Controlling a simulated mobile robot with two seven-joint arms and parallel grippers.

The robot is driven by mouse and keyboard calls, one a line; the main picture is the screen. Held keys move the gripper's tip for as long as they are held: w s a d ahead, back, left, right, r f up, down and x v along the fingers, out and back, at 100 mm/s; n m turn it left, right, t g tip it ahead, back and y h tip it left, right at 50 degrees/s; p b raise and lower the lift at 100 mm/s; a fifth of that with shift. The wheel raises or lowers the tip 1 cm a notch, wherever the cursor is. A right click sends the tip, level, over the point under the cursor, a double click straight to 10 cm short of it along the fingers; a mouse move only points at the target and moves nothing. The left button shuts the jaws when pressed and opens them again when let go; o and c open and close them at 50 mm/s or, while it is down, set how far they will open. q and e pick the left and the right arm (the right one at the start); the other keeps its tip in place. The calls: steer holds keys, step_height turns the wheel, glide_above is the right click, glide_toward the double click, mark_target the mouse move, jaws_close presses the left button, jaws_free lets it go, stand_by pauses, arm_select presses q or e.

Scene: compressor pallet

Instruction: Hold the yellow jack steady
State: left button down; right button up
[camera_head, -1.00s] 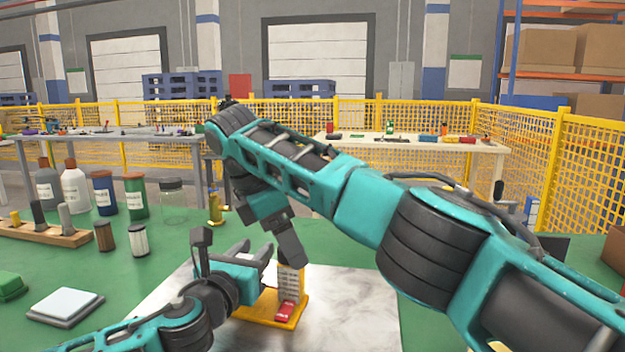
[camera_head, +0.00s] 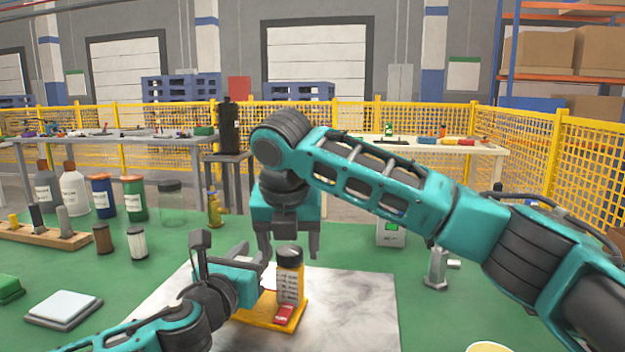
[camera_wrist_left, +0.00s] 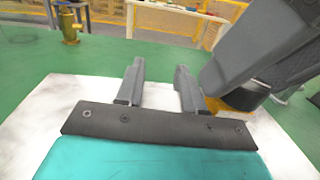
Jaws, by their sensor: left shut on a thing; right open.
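The yellow jack (camera_head: 262,312) stands on a pale marbled plate, with a yellow base, a red part in front and an upright labelled cylinder (camera_head: 290,283) with a dark top. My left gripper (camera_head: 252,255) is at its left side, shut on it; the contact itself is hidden. In the left wrist view the left fingers (camera_wrist_left: 160,88) stand apart, and part of the jack (camera_wrist_left: 240,104) shows to their right behind a grey finger-like shape. My right gripper (camera_head: 290,243) is open, pointing down just above the cylinder's top, apparently empty.
The marbled plate (camera_head: 355,305) lies on a green table. Several bottles (camera_head: 103,195) and a wooden block rack (camera_head: 50,233) stand left; a white-topped pad (camera_head: 65,306) is front left. A brass piece (camera_head: 214,210) is behind. A grey metal piece (camera_head: 437,268) stands right.

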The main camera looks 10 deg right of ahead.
steer(key=n+y, duration=0.2)
steer(key=n, duration=0.4)
steer(key=shift+d, duration=0.15)
steer(key=s+d+r+n, duration=0.1)
steer(key=s+r, duration=0.1)
steer(key=r, duration=0.3)
steer(key=s+d+r+n+y, duration=0.1)
steer(key=s+r, duration=0.1)
steer(key=r, duration=0.4)
steer(key=shift+d+r+n+g, duration=0.15)
steer(key=shift+d+n+g, duration=0.25)
steer(key=shift+w, duration=0.1)
